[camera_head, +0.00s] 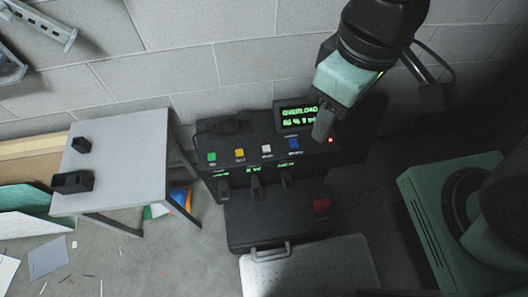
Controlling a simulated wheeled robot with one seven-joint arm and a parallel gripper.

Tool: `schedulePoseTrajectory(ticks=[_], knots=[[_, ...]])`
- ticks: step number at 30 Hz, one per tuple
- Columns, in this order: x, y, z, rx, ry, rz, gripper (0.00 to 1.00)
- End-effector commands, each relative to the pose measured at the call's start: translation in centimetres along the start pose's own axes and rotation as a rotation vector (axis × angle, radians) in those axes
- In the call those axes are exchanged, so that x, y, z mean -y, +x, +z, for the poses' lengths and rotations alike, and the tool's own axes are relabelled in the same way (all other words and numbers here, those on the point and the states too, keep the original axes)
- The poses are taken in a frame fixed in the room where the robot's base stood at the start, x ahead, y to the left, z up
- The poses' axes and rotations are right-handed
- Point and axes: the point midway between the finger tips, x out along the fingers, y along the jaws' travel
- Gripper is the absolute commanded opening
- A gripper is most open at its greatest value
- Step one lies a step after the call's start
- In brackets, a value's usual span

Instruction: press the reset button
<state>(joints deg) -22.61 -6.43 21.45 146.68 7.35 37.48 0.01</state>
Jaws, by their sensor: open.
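A dark control console (262,165) stands against the block wall. Its top carries a row of small square buttons: green (211,157), yellow (239,155), white (266,150) and blue (293,146). Their labels are too small to read, so I cannot tell which is reset. A screen (296,116) behind them shows "OVERLOAD" in green. My gripper (322,128) is open, pointing down at the console's right end, right of the blue button. It overlaps the screen's right edge. I cannot tell its height above the console. A small red light (331,140) glows beside it.
Several black levers (255,187) line the console's front. A grey table (120,150) with two black objects stands left. A pale handled case (310,272) is in front.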

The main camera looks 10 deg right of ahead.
Motion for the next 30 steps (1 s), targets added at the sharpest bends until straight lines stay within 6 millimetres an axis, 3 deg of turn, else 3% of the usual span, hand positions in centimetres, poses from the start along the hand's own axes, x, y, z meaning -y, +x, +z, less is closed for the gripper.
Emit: schedulePoseTrajectory(ticks=[14, 15, 20, 30], knots=[[0.0, 0.0, 0.0, 0.0, 0.0, 0.0, 0.49], [0.0, 0.0, 0.0, 0.0, 0.0, 0.0, 0.46], [0.0, 0.0, 0.0, 0.0, 0.0, 0.0, 0.02], [0.0, 0.0, 0.0, 0.0, 0.0, 0.0, 0.0]])
